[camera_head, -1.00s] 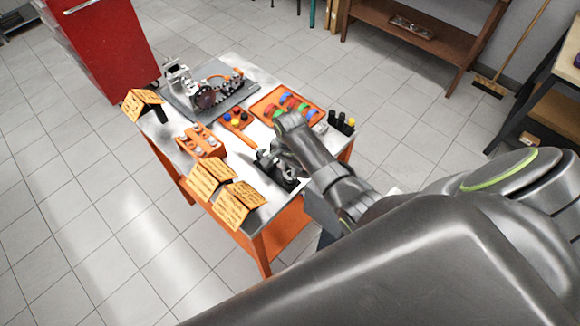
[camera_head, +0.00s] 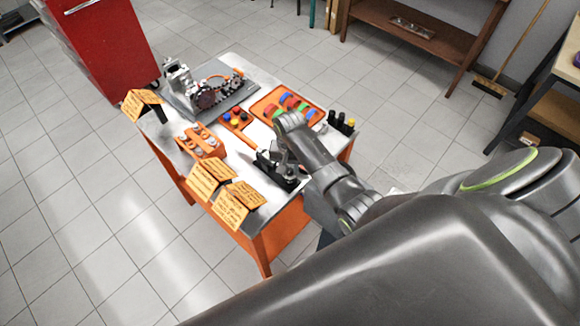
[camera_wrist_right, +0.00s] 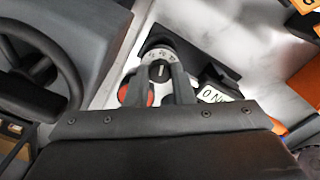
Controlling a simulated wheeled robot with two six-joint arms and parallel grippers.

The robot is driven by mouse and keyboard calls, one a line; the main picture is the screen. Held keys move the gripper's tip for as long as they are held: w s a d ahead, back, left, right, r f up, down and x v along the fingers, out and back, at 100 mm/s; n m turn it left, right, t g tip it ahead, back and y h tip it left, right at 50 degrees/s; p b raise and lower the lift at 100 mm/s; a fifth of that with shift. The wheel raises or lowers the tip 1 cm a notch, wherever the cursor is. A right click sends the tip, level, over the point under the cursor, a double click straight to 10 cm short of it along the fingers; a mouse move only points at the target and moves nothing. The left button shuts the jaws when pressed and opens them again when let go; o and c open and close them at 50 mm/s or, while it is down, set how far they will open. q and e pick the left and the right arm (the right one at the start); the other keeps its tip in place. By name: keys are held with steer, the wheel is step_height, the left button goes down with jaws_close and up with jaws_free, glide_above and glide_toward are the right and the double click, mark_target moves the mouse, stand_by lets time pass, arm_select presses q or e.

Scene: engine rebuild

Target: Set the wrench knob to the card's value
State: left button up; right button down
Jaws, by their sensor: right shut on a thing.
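The wrench knob (camera_wrist_right: 159,73) shows in the right wrist view as a dark round knob with a pale numbered dial ring around it. My right gripper (camera_wrist_right: 160,78) is shut on the knob, one finger on each side. In the head view, my right gripper (camera_head: 281,157) is over the black wrench fixture (camera_head: 284,181) near the table's front right, and my wrist partly hides it. Orange cards with handwriting (camera_head: 203,180) (camera_head: 237,203) stand along the front edge. Their writing is too small to read. My left gripper is not in view.
The metal-topped table (camera_head: 238,159) also holds an engine part (camera_head: 205,95), an orange tray of coloured rings (camera_head: 287,105), an orange block with metal pieces (camera_head: 201,141) and black bottles (camera_head: 341,123). Another orange card (camera_head: 138,103) stands at the left corner. A red part (camera_wrist_right: 134,91) sits beside the knob.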

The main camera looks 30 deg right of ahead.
stand_by(0.3)
steer(key=c, duration=1.2)
jaws_free()
steer(key=shift+c, duration=0.2)
steer(key=shift+w+r, duration=0.1)
